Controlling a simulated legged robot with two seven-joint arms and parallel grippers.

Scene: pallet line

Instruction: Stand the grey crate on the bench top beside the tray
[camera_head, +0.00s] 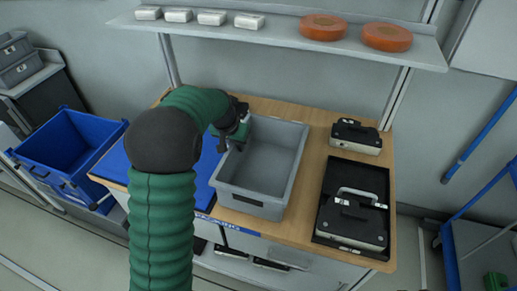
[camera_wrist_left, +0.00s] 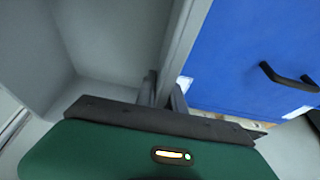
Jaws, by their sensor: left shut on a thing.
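The grey crate (camera_head: 285,175) is upright and empty over the middle of the wooden bench top (camera_head: 313,150), left of the black tray (camera_head: 375,180). Its left side overlaps a blue mat; I cannot tell whether its base touches the bench. My left gripper (camera_head: 224,143) is shut on the crate's left wall near the back corner. In the left wrist view the fingers (camera_wrist_left: 162,90) pinch the rim of the grey crate (camera_wrist_left: 110,45). My right gripper is not in view.
A second device (camera_head: 356,137) stands on the bench behind the tray. A shelf (camera_head: 280,38) above holds white blocks and two orange discs (camera_head: 387,37). A blue bin (camera_head: 70,150) stands left of the bench. A narrow wooden strip lies between crate and tray.

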